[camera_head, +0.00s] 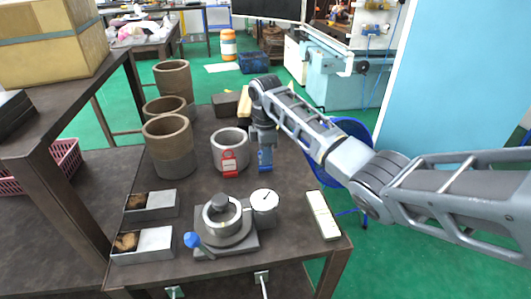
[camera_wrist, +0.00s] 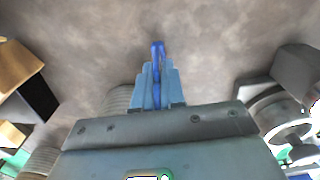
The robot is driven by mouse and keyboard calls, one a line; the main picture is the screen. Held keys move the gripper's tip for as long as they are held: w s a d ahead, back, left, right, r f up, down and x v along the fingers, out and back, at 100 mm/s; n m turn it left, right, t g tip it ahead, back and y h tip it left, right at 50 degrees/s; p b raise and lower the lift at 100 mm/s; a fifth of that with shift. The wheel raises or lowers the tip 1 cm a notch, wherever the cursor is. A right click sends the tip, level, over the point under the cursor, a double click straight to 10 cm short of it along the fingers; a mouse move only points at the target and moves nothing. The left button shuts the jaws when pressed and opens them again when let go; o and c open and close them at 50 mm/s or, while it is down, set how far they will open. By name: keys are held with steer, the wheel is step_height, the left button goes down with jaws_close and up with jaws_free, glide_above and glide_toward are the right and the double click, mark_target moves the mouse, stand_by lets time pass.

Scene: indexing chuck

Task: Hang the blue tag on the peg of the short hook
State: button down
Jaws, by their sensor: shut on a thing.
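My gripper (camera_head: 264,148) points down above the right part of the table, just right of the grey cylinder with the red tag. It is shut on the blue tag (camera_head: 265,161), which hangs below the fingers in the head view. In the wrist view the fingers (camera_wrist: 157,90) close around the tag, and its blue loop (camera_wrist: 157,47) sticks out past the tips. Two small pale fittings, a left one (camera_head: 175,292) and a right one (camera_head: 262,277), sit under the table's front edge. They may be hooks; I cannot tell which is short.
A red tag (camera_head: 229,163) leans on the grey cylinder (camera_head: 229,143). An indexing chuck (camera_head: 225,229) with a blue knob and a round dial (camera_head: 265,201) stand at the front. Brown cylinders (camera_head: 167,138) and two open bins (camera_head: 142,244) are left. A pale block (camera_head: 322,216) lies right.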

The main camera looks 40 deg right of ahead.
steer(key=shift+f, duration=0.15)
steer(key=shift+f, duration=0.2)
steer(key=c, duration=1.2)
jaws_free()
steer(key=shift+f+b, duration=0.1)
steer(key=shift+b, duration=0.5)
step_height(320, 180, up, 8)
steer(key=shift+r+b, duration=0.1)
steer(key=shift+b, duration=0.2)
steer(key=shift+w, duration=0.1)
